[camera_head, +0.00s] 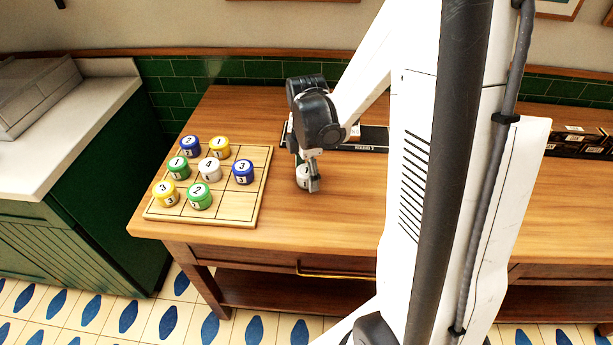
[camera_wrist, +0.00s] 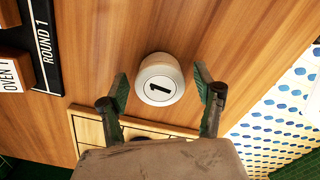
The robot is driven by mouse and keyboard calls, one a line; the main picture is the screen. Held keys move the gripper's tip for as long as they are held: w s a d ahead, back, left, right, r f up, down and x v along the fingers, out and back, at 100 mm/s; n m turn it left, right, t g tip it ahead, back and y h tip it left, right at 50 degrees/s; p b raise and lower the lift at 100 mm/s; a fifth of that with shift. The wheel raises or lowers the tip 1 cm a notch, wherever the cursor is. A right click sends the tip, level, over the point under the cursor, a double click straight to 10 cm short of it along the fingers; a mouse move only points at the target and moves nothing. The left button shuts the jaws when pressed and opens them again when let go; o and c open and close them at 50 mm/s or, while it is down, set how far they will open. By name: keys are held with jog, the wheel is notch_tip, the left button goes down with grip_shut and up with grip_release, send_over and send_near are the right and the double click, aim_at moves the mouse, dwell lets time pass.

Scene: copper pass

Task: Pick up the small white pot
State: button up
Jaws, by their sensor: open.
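The small white pot (camera_wrist: 160,80) carries a black number 1 on its lid and stands on the wooden table. In the wrist view it lies between and slightly beyond the two fingers of my open gripper (camera_wrist: 162,92), with a gap on each side. In the head view my gripper (camera_head: 309,182) is low over the table, right of the board, and partly hides the white pot (camera_head: 302,172). Another white pot (camera_head: 209,169), marked 4, sits on the wooden grid board (camera_head: 233,205).
Blue, green and yellow numbered pots stand on the board around the white 4, among them a blue 3 (camera_head: 243,171). A black strip reading ROUND 1 (camera_wrist: 44,45) lies on the table near the pot. Dark boxes (camera_head: 580,141) stand at the far right. Bare wood surrounds the pot.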

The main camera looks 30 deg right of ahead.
jog(key=c, duration=1.3)
jog(key=shift+r, duration=0.1)
jog(key=shift+c, duration=0.2)
